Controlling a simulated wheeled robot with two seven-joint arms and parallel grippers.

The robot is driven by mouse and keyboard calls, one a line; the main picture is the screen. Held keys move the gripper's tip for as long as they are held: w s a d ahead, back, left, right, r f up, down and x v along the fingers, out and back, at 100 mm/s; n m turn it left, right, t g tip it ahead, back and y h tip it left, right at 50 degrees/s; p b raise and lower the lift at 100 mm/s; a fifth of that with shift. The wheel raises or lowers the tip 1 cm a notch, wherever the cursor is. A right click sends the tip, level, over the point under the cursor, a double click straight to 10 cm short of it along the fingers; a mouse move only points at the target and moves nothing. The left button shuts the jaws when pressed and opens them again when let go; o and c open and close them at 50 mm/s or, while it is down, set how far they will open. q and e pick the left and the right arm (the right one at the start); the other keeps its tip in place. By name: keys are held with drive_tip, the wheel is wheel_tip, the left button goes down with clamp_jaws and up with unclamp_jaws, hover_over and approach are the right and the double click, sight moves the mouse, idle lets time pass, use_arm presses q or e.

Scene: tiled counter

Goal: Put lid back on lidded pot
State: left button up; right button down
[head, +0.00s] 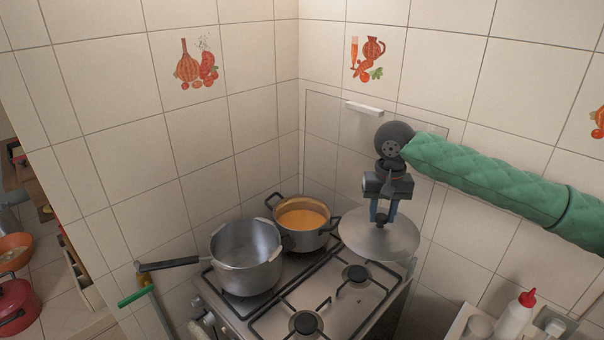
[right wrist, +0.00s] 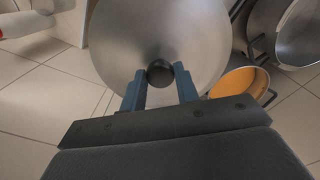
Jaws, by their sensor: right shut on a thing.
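My right gripper (head: 382,214) is shut on the dark round knob of a silver lid (head: 378,243). It holds the lid in the air above the right part of the stove. In the right wrist view the gripper (right wrist: 160,82) has a finger on each side of the knob, and the lid (right wrist: 150,35) spreads out beyond it. A pot with an orange inside (head: 301,219) stands uncovered at the back of the stove, left of the lid. It also shows in the right wrist view (right wrist: 241,84). My left gripper is not in view.
A grey saucepan (head: 247,258) with a long dark handle stands at the stove's front left. The burners (head: 306,322) at the right are bare. A white bottle with a red cap (head: 516,314) stands at the lower right. Tiled walls close off the back.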

drive_tip(key=s+d+f+n, duration=0.3)
drive_tip(key=s+d, duration=0.5)
drive_tip(key=d, duration=0.3)
drive_tip(key=shift+d+f, duration=0.35)
drive_tip(key=shift+d+n, duration=0.1)
drive_tip(key=shift+n, duration=0.2)
